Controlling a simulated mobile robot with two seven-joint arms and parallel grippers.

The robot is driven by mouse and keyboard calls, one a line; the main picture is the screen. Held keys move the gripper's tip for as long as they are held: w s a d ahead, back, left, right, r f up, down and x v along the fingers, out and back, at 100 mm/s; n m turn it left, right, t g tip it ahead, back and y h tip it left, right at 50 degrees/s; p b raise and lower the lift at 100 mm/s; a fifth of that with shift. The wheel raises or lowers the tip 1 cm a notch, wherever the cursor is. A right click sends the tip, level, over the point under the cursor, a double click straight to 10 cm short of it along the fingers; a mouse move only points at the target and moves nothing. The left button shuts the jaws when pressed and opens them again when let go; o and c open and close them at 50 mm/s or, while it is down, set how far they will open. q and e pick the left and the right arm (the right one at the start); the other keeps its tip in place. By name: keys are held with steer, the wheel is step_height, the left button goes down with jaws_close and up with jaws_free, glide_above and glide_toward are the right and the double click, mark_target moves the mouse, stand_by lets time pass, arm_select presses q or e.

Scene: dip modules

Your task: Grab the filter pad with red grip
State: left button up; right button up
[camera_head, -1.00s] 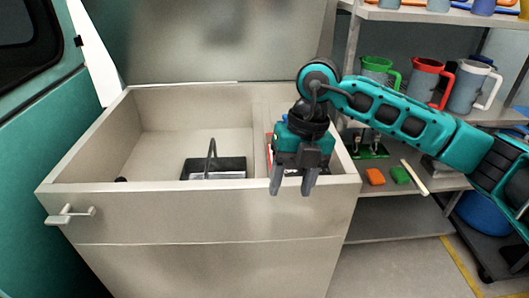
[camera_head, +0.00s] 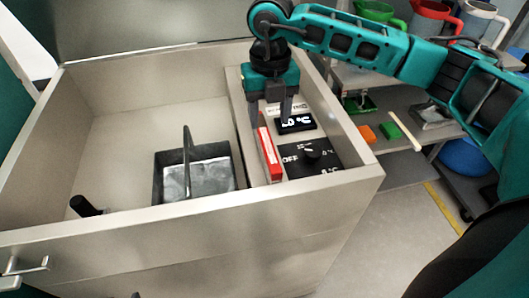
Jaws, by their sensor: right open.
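A thin red and white upright piece (camera_head: 268,153) stands in the narrow right compartment, beside its left wall. It is the only thing there with a red part, but I cannot tell for sure that it is the filter pad. My right gripper (camera_head: 270,120) points down over this compartment. Its fingers are apart and empty, near the far end of the red and white piece. I cannot tell whether they touch it. My left gripper is not in view.
A black knob panel (camera_head: 312,157) and a temperature display (camera_head: 296,124) lie right of the red piece. A dark basket with an upright handle (camera_head: 187,148) sits in the wide left basin (camera_head: 120,140). Orange (camera_head: 366,133) and green (camera_head: 390,131) blocks lie on the shelf.

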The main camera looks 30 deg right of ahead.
mark_target(266, 138)
steer(key=f, duration=0.8)
steer(key=shift+a+f, duration=0.2)
steer(key=shift+a, duration=0.1)
steer(key=shift+w, duration=0.1)
jaws_close()
